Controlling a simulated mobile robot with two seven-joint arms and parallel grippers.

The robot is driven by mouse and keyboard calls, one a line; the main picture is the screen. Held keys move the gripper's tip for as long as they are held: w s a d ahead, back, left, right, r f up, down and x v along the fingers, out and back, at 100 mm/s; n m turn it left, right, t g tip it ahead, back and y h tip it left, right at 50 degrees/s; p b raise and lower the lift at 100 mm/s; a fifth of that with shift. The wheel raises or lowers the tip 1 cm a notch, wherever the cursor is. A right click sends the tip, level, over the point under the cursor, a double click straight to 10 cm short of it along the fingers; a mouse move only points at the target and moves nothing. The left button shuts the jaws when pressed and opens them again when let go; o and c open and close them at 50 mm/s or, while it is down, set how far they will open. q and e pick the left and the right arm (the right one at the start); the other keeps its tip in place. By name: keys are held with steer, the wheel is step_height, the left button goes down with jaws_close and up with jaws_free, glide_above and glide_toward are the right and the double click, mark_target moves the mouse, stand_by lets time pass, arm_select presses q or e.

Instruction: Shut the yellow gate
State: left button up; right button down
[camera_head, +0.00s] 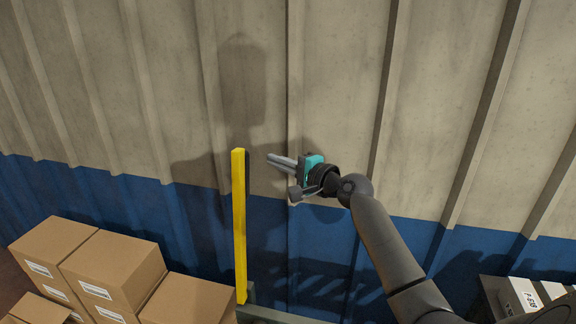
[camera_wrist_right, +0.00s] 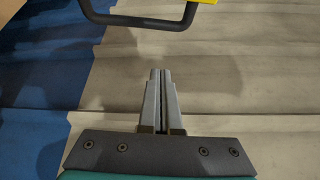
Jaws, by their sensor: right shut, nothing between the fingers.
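The yellow gate (camera_head: 239,228) shows in the head view as a narrow upright yellow bar, left of centre. A dark strip runs along its upper right side. In the right wrist view a dark handle loop (camera_wrist_right: 140,22) crosses the top, with a bit of yellow gate (camera_wrist_right: 206,1) at its right end. My right gripper (camera_head: 269,158) is shut and empty, just right of the bar's top, pointing left. In the wrist view its closed fingers (camera_wrist_right: 160,73) point toward the handle, with a visible gap. My left gripper is not in view.
Cardboard boxes (camera_head: 113,268) are stacked at the lower left, close to the gate's foot. A ribbed wall (camera_head: 330,80), beige above and blue below, stands behind. Labelled grey and white items (camera_head: 527,297) sit at the lower right. A low rail (camera_head: 262,314) runs by the gate's foot.

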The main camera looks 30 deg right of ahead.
steer(key=a+p, duration=0.1)
steer(key=a, duration=0.1)
steer(key=w+a+p, duration=0.1)
steer(key=a, duration=0.1)
steer(key=shift+w+r, duration=0.15)
steer(key=shift+w, duration=0.05)
steer(key=shift+a, duration=0.15)
stand_by(0.3)
